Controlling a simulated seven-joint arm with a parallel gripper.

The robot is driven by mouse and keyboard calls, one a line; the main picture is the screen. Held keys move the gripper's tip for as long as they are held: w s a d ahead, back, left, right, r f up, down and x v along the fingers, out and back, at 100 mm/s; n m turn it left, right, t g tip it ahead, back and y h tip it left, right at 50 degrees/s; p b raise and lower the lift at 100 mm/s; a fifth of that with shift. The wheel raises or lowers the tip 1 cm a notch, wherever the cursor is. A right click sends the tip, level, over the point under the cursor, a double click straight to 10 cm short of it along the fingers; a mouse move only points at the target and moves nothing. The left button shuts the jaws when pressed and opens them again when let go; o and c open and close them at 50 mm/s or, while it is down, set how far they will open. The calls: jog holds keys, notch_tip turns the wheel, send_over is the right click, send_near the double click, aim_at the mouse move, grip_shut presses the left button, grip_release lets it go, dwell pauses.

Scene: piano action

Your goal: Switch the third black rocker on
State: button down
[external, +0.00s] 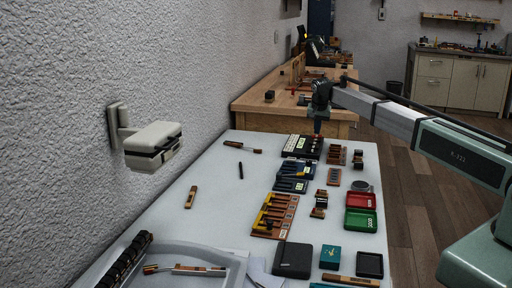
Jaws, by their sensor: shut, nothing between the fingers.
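My gripper (318,129) is shut and empty, pointing down at the far end of the pale table. Its tip is over or just at the back right part of a dark panel (301,153) with rows of small white and dark pieces. I cannot tell whether the tip touches it. The black rockers are too small to make out one by one, so I cannot tell which is the third or how it is set. A blue and black unit (296,169) lies just in front of the panel.
The pale table (215,210) has clear room at its left. An orange-brown rack (275,216), red (361,200) and green (361,221) trays, and several small wooden blocks stand close in front of the panel. A wall bracket (151,143) juts out at left.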

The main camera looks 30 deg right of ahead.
jog(key=s+d+v, duration=0.1)
jog(key=v, duration=0.8)
jog(key=shift+s+r, duration=0.2)
jog(key=shift+r, duration=0.2)
